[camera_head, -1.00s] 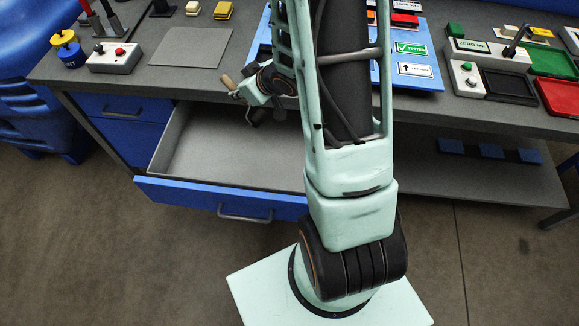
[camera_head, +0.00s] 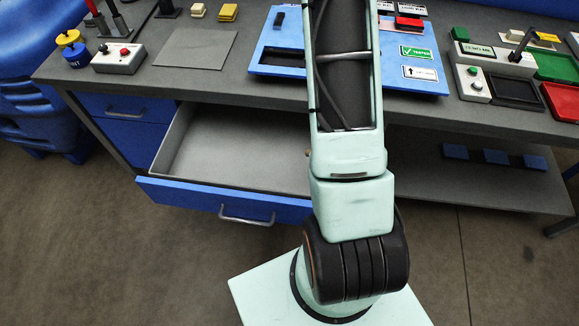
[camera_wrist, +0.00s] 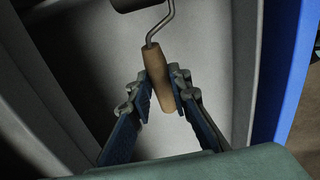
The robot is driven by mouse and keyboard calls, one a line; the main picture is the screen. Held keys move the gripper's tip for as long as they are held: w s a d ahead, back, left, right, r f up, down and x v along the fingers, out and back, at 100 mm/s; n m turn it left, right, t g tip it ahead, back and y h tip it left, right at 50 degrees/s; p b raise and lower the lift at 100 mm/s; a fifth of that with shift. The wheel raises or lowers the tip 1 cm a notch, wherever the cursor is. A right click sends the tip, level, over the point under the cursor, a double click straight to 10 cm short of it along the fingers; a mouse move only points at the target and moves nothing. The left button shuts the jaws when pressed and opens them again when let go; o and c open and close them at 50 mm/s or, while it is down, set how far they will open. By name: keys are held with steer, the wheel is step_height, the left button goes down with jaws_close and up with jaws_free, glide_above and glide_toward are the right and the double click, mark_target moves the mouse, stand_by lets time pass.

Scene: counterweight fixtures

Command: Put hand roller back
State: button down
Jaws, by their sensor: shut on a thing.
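The hand roller (camera_wrist: 158,75) shows in the wrist view, with a tan wooden handle, a bent metal rod and a dark roller head cut off by the top edge. My gripper (camera_wrist: 159,84) is shut on its handle, one finger on each side. Grey surfaces, apparently the inside of the open drawer, lie behind the roller. The open drawer (camera_head: 230,150) of the workbench shows in the head view, and its visible part is empty. In the head view my arm hides the gripper, the roller and the drawer's right end.
The workbench top (camera_head: 130,85) lies above the drawer. A blue board (camera_head: 277,62) with labels stands behind my arm. A control box (camera_head: 118,60) with buttons is at the left, beside a grey mat (camera_head: 195,50). Green and red trays (camera_head: 560,98) are at the right.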

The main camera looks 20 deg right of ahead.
steer(key=w+a+f+b, duration=0.1)
steer(key=w+a+f, duration=0.3)
steer(key=w+a+f+b, duration=0.1)
steer(key=w+a+f, duration=0.3)
steer(key=a, duration=0.1)
steer(key=shift+w+f+b, duration=0.1)
steer(key=shift+f+b, duration=0.25)
steer(key=shift+w+a+f, duration=0.1)
steer(key=shift+a+f, duration=0.15)
steer(key=shift+f, duration=0.05)
step_height(320, 180, down, 3)
steer(key=b, duration=0.3)
steer(key=shift+w+f, duration=0.1)
steer(key=shift+f, duration=0.05)
steer(key=c, duration=1.8)
jaws_free()
